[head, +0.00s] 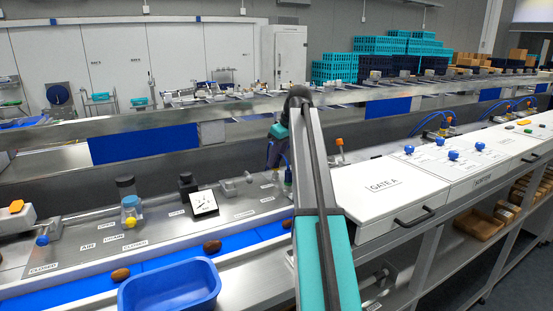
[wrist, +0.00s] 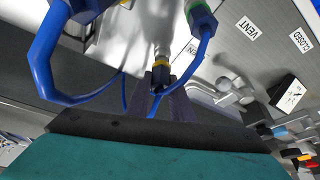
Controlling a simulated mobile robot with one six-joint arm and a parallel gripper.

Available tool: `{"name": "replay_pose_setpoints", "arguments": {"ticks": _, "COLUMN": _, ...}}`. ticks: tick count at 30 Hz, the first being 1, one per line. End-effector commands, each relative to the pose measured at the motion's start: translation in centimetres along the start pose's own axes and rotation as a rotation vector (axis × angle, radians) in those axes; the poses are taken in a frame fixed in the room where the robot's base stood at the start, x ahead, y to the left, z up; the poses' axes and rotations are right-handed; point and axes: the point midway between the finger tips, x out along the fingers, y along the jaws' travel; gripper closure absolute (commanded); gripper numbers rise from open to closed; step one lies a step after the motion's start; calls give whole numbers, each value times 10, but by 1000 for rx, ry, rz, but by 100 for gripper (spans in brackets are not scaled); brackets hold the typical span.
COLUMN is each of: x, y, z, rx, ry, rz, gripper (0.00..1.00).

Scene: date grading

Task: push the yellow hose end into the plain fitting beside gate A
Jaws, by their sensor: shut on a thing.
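In the wrist view my gripper (wrist: 163,88) is shut on the blue hose just behind its yellow hose end (wrist: 160,63). The yellow end points up the picture at a plain metal fitting (wrist: 162,47), in line with it. They look touching or nearly so; I cannot tell how deep the end sits. In the head view my gripper (head: 287,178) is low behind my arm link, left of the white box labelled GATE A (head: 385,185). The yellow end and the fitting cannot be made out there.
In the wrist view a green-collared fitting (wrist: 201,17) with a blue hose is close on the right, and another blue hose (wrist: 42,65) loops on the left. A gauge (head: 203,202), a blue tray (head: 170,287) and several dates on the blue belt (head: 165,262) lie left of my arm.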

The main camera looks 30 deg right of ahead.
Motion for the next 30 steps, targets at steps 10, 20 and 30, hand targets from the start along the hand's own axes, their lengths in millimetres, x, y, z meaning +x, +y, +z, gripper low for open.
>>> {"name": "replay_pose_setpoints", "arguments": {"ticks": 10, "x": 3, "y": 0, "z": 1, "rx": 0, "ry": 0, "rz": 0, "gripper": 100}}
{"name": "replay_pose_setpoints", "arguments": {"ticks": 20, "x": 6, "y": 0, "z": 2, "rx": 0, "ry": 0, "rz": 0, "gripper": 100}}
{"name": "replay_pose_setpoints", "arguments": {"ticks": 30, "x": 9, "y": 0, "z": 4, "rx": 0, "ry": 0, "rz": 0, "gripper": 100}}
